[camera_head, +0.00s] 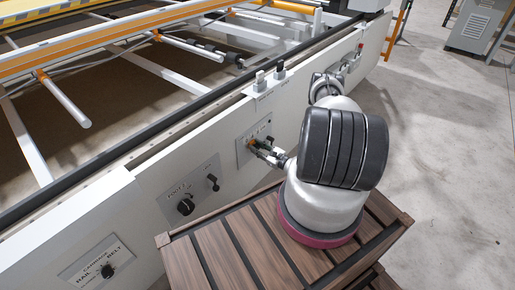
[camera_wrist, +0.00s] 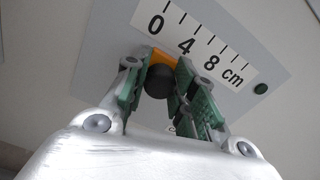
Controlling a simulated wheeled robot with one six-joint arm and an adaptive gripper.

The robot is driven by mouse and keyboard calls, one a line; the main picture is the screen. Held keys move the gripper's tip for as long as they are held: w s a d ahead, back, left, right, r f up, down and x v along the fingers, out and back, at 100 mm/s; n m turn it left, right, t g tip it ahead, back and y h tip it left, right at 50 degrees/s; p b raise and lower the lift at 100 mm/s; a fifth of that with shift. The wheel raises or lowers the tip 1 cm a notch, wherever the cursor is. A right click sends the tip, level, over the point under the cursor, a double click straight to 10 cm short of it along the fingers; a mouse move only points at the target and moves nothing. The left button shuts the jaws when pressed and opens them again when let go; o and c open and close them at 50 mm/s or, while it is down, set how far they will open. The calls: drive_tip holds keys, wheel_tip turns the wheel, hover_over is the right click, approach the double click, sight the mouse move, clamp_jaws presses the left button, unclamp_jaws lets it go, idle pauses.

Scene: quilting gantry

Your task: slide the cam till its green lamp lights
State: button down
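The cam is an orange block (camera_wrist: 163,57) with a round black knob (camera_wrist: 160,82), under a white scale (camera_wrist: 196,45) marked 0, 4, 8 cm in the wrist view. The orange lies below the scale, between the 0 and 4 figures. My gripper (camera_wrist: 160,76) has its green-padded fingers on both sides of the knob and looks closed on it. The lamp (camera_wrist: 261,88) is a small dark green disc right of the scale; it looks unlit. In the head view my gripper (camera_head: 264,151) is at the small grey panel (camera_head: 242,152), largely covering the cam.
A panel with a black dial (camera_head: 185,206) and a small lever (camera_head: 212,182) is left of the cam. A rail/belt selector (camera_head: 107,271) is farther left. Two knobs (camera_head: 260,80) stand on the beam above. A slatted wooden platform (camera_head: 215,255) lies below my arm.

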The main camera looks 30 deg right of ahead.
drive_tip(key=shift+w+d, duration=0.3)
drive_tip(key=shift+d, duration=0.35)
drive_tip(key=c, duration=1.1)
unclamp_jaws()
drive_tip(key=shift+r, duration=0.1)
drive_tip(key=shift+c, duration=0.2)
drive_tip(key=shift+a, duration=0.1)
drive_tip(key=v, duration=1.2)
drive_tip(key=shift+w, duration=0.1)
